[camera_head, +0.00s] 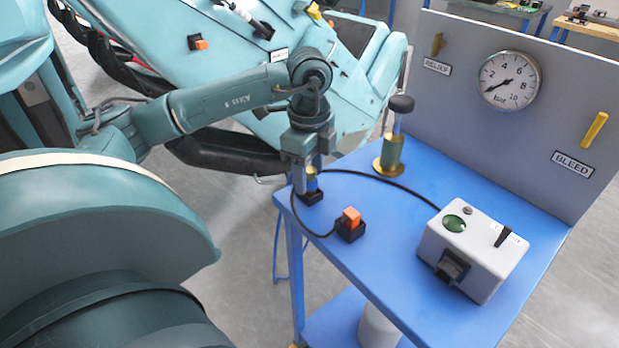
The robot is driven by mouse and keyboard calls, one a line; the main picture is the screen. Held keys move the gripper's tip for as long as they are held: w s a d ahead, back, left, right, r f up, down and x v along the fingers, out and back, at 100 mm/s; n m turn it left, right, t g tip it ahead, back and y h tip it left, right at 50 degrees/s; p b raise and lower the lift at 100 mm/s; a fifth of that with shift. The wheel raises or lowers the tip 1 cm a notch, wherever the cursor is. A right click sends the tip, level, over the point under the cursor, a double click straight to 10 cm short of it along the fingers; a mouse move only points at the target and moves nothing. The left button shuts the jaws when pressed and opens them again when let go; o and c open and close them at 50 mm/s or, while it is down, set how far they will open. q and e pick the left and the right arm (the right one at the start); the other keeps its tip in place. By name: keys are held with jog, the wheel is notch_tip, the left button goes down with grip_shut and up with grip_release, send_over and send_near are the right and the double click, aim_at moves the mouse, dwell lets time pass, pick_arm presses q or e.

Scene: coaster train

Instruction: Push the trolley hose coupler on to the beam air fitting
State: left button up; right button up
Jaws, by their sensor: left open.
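The trolley (385,265) has a blue top. A small coupler (311,184) with a brass-coloured and blue body stands in a black holder at its left edge, with a black hose (385,180) arching right from beside it. My left gripper (308,178) points down over the coupler with its fingers open. The fingers partly hide the coupler, and I cannot tell whether they touch it. The teal beam (240,85) lies behind my left arm. A black and light-coloured fitting (258,27) sits on it; I cannot tell whether this is the air fitting. My right gripper is out of view.
An orange-topped plug (351,217) sits in a black holder. A white box (474,248) and a brass post with a black knob (390,155) stand on the trolley. A grey panel with a gauge (510,82) rises behind. Another orange plug (200,44) is on the beam.

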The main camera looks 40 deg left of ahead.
pick_arm(q)
jog(key=shift+c, duration=0.2)
grip_shut()
jog(key=shift+r, duration=0.1)
